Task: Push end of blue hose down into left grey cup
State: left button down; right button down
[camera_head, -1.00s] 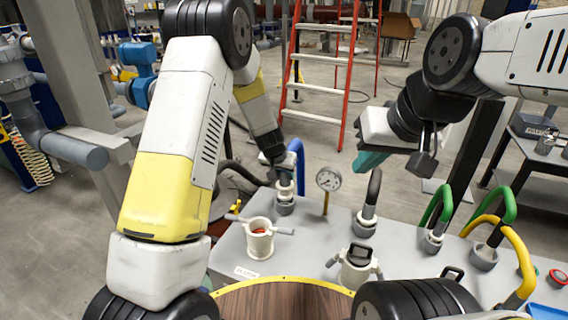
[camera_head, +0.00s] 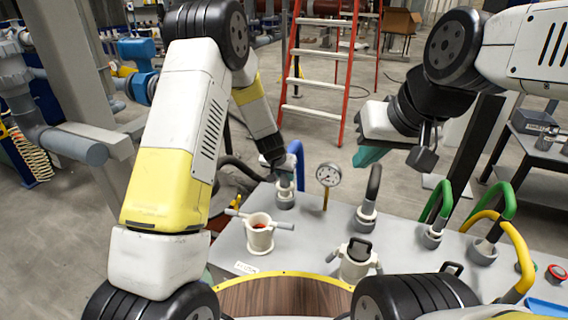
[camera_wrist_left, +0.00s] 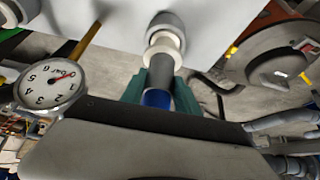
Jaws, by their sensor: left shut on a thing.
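The blue hose (camera_head: 298,158) rises in an arch behind my left gripper at the back left of the grey table. My left gripper (camera_head: 284,180) is shut on its grey end piece, above the left grey cup (camera_head: 285,200). In the left wrist view the green fingers (camera_wrist_left: 160,92) hold the hose end, with blue hose (camera_wrist_left: 157,99) between them. A pale ring (camera_wrist_left: 164,47) sits between the hose end and the grey cup (camera_wrist_left: 166,27); how deep the end sits is hidden. My right gripper (camera_head: 368,157) hangs empty above the table, its opening unclear.
A pressure gauge (camera_head: 329,175) stands on a yellow post just right of the left cup. A white pot (camera_head: 259,236) with side handles and a lidded pot (camera_head: 355,262) stand in front. Black, green and yellow hoses (camera_head: 373,184) stand in cups to the right.

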pick_arm(q)
jog(key=shift+f, duration=1.25)
jog(key=c, duration=0.8)
grip_release()
jog(key=s+a+r, duration=0.2)
jog(key=s+r, duration=0.3)
jog(key=r, duration=0.3)
jog(key=s+a+r+n+h, duration=0.1)
jog(key=s+a+r, duration=0.1)
jog(key=s+r, duration=0.5)
jog(key=s+a+r, duration=0.2)
jog(key=r, duration=0.8)
jog(key=s+a+r+n, duration=0.1)
jog(key=s+a+r, duration=0.1)
jog(key=s, duration=0.5)
jog(key=s+a+r, duration=0.3)
jog(key=s, duration=0.4)
jog(key=s+a+r+n+y, duration=0.1)
jog(key=s+a+r, duration=0.1)
jog(key=s, duration=0.5)
jog(key=shift+a+r+n, duration=0.25)
jog(key=shift+a+n, duration=0.05)
jog(key=shift+a, duration=0.3)
